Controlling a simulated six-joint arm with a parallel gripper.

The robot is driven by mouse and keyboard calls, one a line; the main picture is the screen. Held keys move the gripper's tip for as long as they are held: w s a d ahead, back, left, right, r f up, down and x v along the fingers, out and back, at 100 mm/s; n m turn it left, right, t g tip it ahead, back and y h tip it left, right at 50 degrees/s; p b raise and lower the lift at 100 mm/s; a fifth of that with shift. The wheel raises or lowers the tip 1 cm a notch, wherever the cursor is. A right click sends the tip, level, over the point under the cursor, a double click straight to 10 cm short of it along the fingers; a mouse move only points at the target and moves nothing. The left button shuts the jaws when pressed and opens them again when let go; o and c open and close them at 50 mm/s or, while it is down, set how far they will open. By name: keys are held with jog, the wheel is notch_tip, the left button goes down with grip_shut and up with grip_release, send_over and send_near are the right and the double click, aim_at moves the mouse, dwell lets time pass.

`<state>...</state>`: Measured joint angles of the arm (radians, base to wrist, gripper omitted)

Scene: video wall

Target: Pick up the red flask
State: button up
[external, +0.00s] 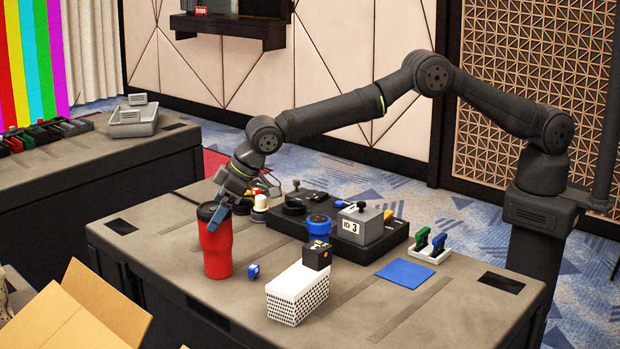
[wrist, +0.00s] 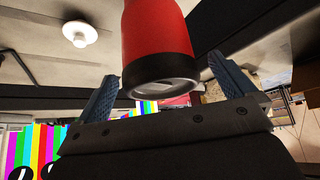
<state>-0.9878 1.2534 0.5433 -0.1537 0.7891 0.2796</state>
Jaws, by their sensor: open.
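The red flask (external: 216,250) with a black lid stands upright on the near left part of the table in the external view. My gripper (external: 219,217) is at the height of its lid, with a blue finger in front of the upper body. In the wrist view the flask (wrist: 158,40) lies between the two blue fingers of my gripper (wrist: 165,88), its black-rimmed end toward the camera. The fingers are open, with visible gaps on both sides of the flask. The far finger is mostly hidden in the external view.
A white perforated box (external: 298,292) with a small black block on top stands right of the flask. A small blue item (external: 253,271) lies between them. A black panel (external: 375,250) with knobs sits behind. A blue square (external: 405,273) lies to the right. An open cardboard box (external: 75,315) is at front left.

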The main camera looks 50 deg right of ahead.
jog(key=shift+x, duration=0.8)
jog(key=c, duration=1.5)
